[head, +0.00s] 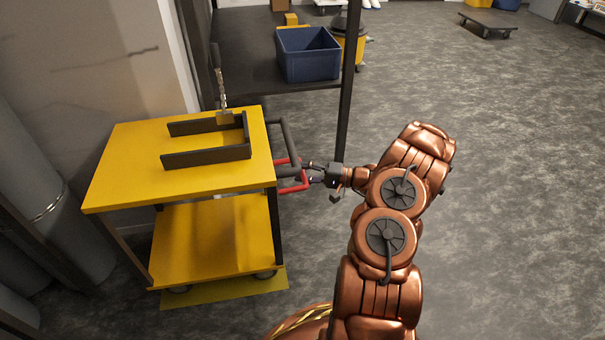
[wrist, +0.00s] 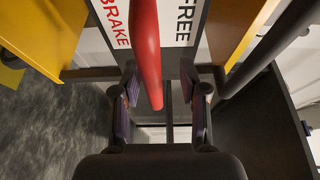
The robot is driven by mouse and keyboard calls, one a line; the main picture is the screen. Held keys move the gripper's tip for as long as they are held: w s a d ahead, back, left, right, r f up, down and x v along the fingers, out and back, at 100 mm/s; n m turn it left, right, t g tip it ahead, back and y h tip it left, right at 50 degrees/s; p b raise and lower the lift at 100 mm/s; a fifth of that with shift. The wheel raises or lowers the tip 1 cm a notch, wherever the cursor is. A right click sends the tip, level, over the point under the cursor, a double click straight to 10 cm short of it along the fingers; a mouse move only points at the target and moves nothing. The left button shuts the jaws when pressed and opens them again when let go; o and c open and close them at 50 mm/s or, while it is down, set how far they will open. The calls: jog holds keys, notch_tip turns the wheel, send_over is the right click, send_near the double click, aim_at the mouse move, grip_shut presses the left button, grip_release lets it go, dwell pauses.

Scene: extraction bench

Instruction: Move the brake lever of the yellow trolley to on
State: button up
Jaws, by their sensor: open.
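The yellow trolley (head: 217,230) stands at the left in the head view, with a yellow top and a lower shelf. A red lever (wrist: 147,50) shows in the wrist view, in front of a white plate (wrist: 184,30) marked BRAKE in red on the left and FREE in black on the right. The lever lies between the two words; I cannot tell which setting it is in. My gripper (head: 314,174) is at the trolley's right side, by the red part there. In the wrist view my gripper (wrist: 160,88) is open, one finger on each side of the lever's end, with gaps visible.
A dark push handle (head: 289,140) sticks out from the trolley's right side, close to my gripper. A dark U-shaped frame (head: 206,153) is on the trolley's top. A dark post (head: 347,95) rises behind my wrist.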

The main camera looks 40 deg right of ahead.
grip_shut()
dwell(0.4)
dwell(0.4)
